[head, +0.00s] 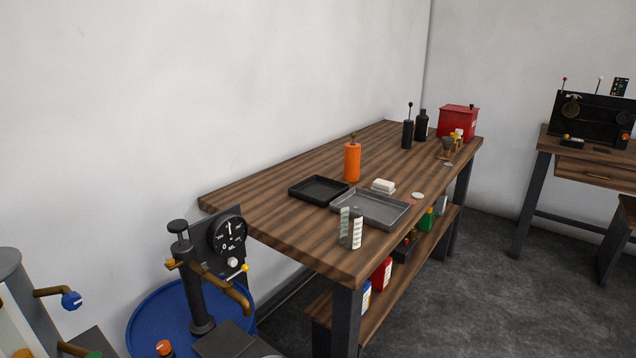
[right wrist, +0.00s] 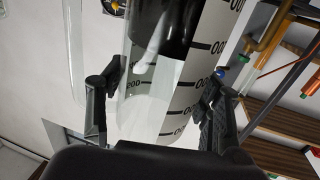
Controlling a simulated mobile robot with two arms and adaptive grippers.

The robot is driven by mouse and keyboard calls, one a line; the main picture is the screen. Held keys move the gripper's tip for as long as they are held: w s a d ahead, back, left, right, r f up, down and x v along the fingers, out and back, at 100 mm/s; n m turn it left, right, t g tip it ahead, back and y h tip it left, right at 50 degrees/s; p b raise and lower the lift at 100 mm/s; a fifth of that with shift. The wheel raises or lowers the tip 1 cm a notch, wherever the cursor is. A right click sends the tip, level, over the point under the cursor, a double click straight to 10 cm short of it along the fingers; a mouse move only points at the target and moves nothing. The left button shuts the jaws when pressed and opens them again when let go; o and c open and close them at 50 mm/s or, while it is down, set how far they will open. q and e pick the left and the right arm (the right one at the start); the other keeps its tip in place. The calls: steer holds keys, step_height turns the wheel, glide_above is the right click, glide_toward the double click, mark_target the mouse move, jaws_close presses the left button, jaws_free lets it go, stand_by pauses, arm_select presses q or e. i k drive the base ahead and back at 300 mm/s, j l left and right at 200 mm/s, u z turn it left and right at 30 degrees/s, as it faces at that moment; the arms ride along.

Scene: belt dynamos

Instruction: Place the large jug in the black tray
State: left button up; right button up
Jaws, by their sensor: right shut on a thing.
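The black tray (head: 318,197) lies flat on the wooden workbench in the head view, left of a grey tray, and looks empty. In the right wrist view a large clear jug (right wrist: 150,110) with black graduation marks fills the middle. My right gripper (right wrist: 160,105) is shut on this jug, one finger on each side of it. The jug looks tilted in this view, and its top is cut off by the frame. Neither gripper shows in the head view, nor does the held jug. My left gripper is in neither view.
A smaller clear jug (head: 351,229) with marks stands at the bench's near edge, by the grey tray (head: 370,210). An orange bottle (head: 352,162) stands just behind the black tray. White blocks (head: 383,186) lie behind the grey tray. A pump with a gauge (head: 228,233) stands at the left.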

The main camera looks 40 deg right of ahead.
mark_target(326, 193)
steer(key=l+u, duration=0.15)
steer(key=l, duration=1.2)
steer(key=l+u, duration=0.15)
steer(key=l, duration=1.25)
steer(key=k, duration=0.05)
